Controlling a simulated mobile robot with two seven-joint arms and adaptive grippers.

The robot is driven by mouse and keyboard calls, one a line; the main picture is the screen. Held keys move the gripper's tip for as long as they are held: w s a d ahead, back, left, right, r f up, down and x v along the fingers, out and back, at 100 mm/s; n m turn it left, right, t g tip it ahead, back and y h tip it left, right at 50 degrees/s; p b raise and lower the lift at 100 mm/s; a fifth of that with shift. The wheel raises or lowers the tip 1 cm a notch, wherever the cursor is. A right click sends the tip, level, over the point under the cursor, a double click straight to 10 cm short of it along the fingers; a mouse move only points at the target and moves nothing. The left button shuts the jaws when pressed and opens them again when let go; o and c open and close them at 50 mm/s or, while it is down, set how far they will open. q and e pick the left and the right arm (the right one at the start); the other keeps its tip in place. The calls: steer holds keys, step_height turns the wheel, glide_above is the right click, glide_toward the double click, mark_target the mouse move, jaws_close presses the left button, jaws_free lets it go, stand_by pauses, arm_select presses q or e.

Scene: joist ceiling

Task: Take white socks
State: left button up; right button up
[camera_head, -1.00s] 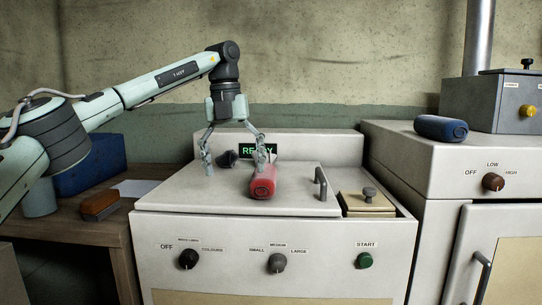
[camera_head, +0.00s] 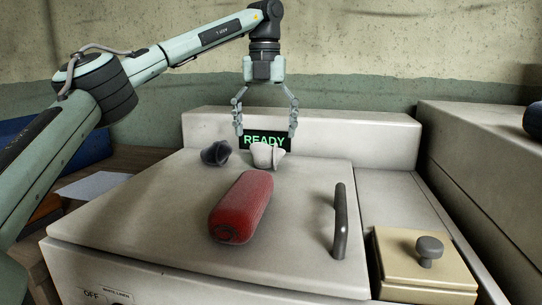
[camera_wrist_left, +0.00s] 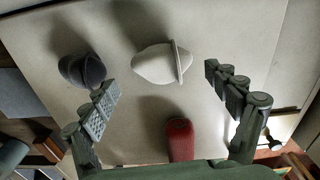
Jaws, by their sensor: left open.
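The white socks (camera_head: 267,156) are a small rolled bundle on the washer's lid (camera_head: 150,215), in front of the green READY display. In the left wrist view the white bundle (camera_wrist_left: 160,63) lies ahead of the fingers, a little left of the middle between them. My left gripper (camera_head: 265,134) is open and empty, pointing down above the white socks; both its fingers (camera_wrist_left: 168,88) show apart in the wrist view. A dark grey bundle (camera_head: 216,153) lies just left of the white one; it also shows in the wrist view (camera_wrist_left: 82,70). My right gripper is not in view.
A red cylinder (camera_head: 242,207) lies on the lid in front of the socks. A dark lid handle (camera_head: 340,220) stands at right, near a beige knobbed cover (camera_head: 405,262). The display panel (camera_head: 340,135) rises close behind the socks.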

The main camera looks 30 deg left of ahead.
mark_target(267, 145)
arm_select(q)
steer(key=f, duration=0.4)
steer(key=shift+s+d+f, duration=0.25)
steer(key=shift+s+f, duration=0.1)
steer(key=shift+f, duration=0.55)
steer(key=c, duration=1.3)
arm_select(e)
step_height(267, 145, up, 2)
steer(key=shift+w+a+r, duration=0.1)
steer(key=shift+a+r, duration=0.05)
arm_select(q)
steer(key=shift+o, duration=0.2)
steer(key=shift+w+r, duration=0.1)
steer(key=shift+r, duration=0.05)
